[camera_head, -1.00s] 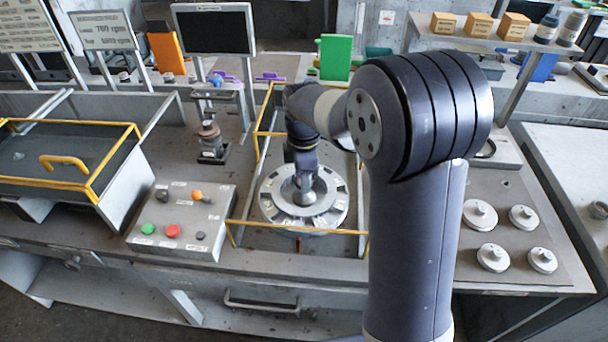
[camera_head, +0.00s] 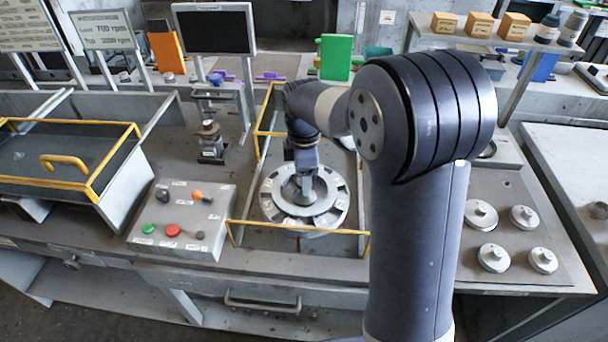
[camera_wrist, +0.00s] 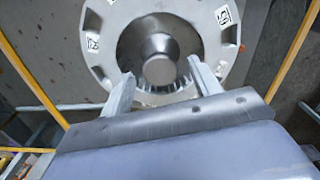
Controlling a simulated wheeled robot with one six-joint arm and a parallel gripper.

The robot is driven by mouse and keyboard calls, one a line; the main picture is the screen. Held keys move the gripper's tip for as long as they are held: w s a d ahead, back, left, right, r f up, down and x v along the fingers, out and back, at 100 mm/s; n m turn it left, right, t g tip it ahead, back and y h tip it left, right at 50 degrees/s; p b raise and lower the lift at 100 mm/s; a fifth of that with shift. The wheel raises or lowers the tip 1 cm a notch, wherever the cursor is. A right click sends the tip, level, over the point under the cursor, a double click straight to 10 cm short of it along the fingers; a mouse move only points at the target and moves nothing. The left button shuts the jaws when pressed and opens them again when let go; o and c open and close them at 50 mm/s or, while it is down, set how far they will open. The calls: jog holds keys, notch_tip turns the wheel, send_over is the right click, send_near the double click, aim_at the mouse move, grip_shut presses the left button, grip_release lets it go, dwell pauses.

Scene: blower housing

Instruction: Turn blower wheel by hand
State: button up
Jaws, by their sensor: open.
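The blower wheel (camera_head: 336,209) is a round grey disc with dark slots and small white labels around its rim, set inside a yellow-edged frame on the bench. In the wrist view the wheel (camera_wrist: 95,45) fills the top, with a shiny rounded hub (camera_wrist: 160,60) in its central opening. My gripper (camera_head: 305,195) points down over the middle of the wheel. In the wrist view my gripper (camera_wrist: 158,88) is open, with one finger on each side below the hub and nothing seen between them. Whether the fingertips touch the wheel I cannot tell.
Yellow rails (camera_head: 300,228) border the wheel's bay. A button panel (camera_head: 180,222) stands left of it, and an open yellow-railed cover (camera_head: 70,165) is farther left. Several grey weights (camera_head: 493,257) sit on the right of the bench. A dark screen (camera_head: 214,32) stands behind.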

notch_tip(320, 180, up, 10)
jog(key=shift+r, duration=0.15)
dwell(0.4)
notch_tip(320, 180, down, 11)
jog(key=shift+r, duration=0.1)
dwell(0.3)
dwell(0.5)
